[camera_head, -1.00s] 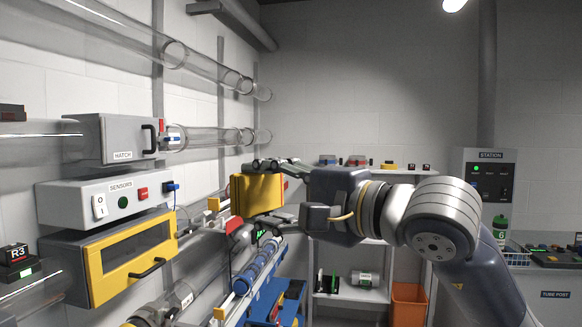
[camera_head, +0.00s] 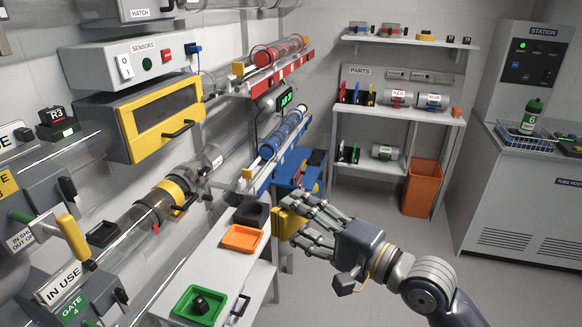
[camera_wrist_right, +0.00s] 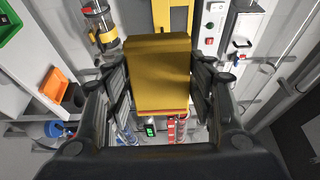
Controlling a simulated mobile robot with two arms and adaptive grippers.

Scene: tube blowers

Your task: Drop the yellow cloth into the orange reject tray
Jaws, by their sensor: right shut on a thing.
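The yellow cloth (camera_head: 285,223) looks like a folded block. My right gripper (camera_head: 298,218) is shut on it, with fingers on both sides. The cloth (camera_wrist_right: 158,72) also fills the middle between the fingers in the right wrist view. The orange reject tray (camera_head: 242,238) sits on the light bench top, just left of the cloth in the head view; in the right wrist view the tray (camera_wrist_right: 54,86) shows at left, clear of the fingers. The cloth appears apart from the tray. My left gripper is not in view.
A green tray (camera_head: 198,305) with a dark piece in it is nearer on the bench (camera_head: 224,271). A dark tray (camera_head: 252,214) is just behind the orange one. A tall orange bin (camera_head: 422,188) stands on the floor by the shelves. Tubes and wall units fill the left.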

